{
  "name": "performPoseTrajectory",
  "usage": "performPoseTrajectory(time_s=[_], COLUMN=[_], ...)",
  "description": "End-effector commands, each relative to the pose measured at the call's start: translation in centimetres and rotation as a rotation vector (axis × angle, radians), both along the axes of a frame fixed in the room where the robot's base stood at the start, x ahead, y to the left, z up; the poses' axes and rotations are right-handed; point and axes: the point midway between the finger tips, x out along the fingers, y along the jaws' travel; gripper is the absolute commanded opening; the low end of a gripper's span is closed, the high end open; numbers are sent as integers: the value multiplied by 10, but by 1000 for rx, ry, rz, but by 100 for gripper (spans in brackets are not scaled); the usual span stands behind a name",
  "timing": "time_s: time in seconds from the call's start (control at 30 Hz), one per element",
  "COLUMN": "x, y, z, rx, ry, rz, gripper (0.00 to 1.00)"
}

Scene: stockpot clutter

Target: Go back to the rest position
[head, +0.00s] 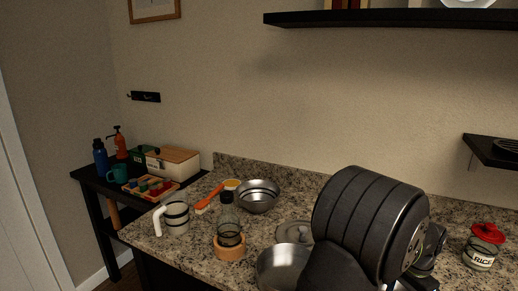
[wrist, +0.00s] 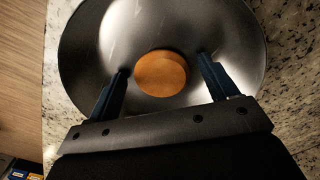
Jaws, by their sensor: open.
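My gripper (wrist: 162,68) is open in the wrist view, its two dark blue fingers spread apart over a shiny steel pot (wrist: 95,50). A round orange disc-like thing (wrist: 161,73) lies inside the pot, between the fingertips in the picture. A gap shows on both sides of it, so nothing is held. In the head view, a steel pot (head: 280,265) stands at the counter's front, partly hidden by my dark arm. The gripper's fingers are hidden there.
A black shelf (head: 400,18) hangs above.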

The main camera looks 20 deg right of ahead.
Motion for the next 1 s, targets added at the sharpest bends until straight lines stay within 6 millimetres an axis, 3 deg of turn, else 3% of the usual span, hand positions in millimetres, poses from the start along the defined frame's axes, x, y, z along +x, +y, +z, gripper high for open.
performPoseTrajectory(time_s=[0.03,0.2,0.83,1.0], x=[1,-6,-115,-149], y=[-2,-1,14,9], z=[18,49,113,112], rx=[-12,-10,-9,-6], ry=[-5,-4,-2,-2], rz=[0,-2,-4,-32], gripper=[79,79,79,79])
